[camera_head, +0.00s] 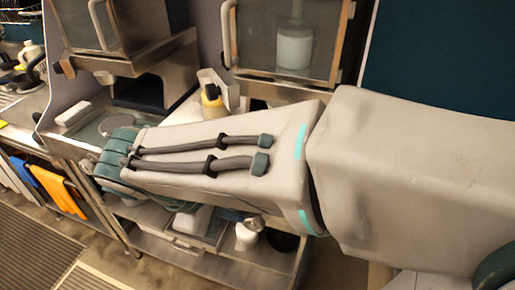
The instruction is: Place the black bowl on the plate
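My arm reaches across the picture from the right, and its far end is a teal joint over the left part of the steel counter. My gripper does not show; it is hidden behind or below that joint. A round, flat grey disc (117,126) lies on the counter just beyond the joint; I cannot tell whether it is the plate. A dark round thing (284,240) sits on the lower shelf under my arm, partly hidden; it may be the black bowl, but I cannot tell.
Steel dispensers (143,52) stand behind the counter, one with a see-through front (285,45). A yellowish bottle (213,100) stands near them. A white container (246,236) is on the lower shelf. Orange (60,188) and blue cloths hang at left. Floor is open at lower left.

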